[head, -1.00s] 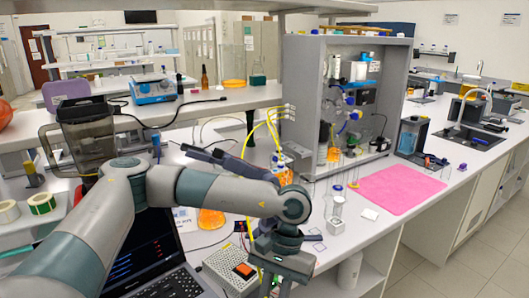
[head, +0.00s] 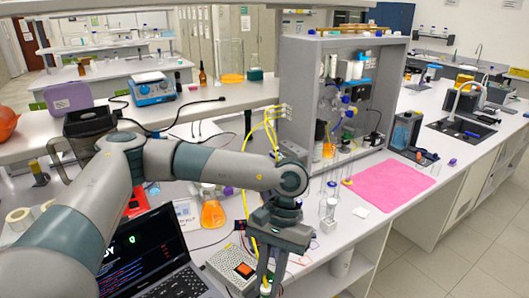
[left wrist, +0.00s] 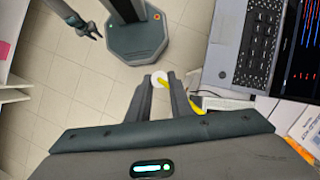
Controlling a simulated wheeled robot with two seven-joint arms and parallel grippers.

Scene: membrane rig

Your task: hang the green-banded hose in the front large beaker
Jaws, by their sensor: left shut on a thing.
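My left gripper (head: 268,278) hangs in front of the bench's front edge, beside the grey box with an orange display. Clear glass vessels (head: 327,208) stand on the bench right of the gripper; I cannot tell which is the front large beaker. My right gripper (left wrist: 88,31) is small in the left wrist view, its fingers apparently apart.
A laptop (head: 150,255) and the grey box (head: 232,268) lie left of the gripper. A flask of orange liquid (head: 212,213) stands behind them. The grey cabinet (head: 300,100) with yellow hoses rises behind the vessels. A pink mat (head: 393,184) lies to the right.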

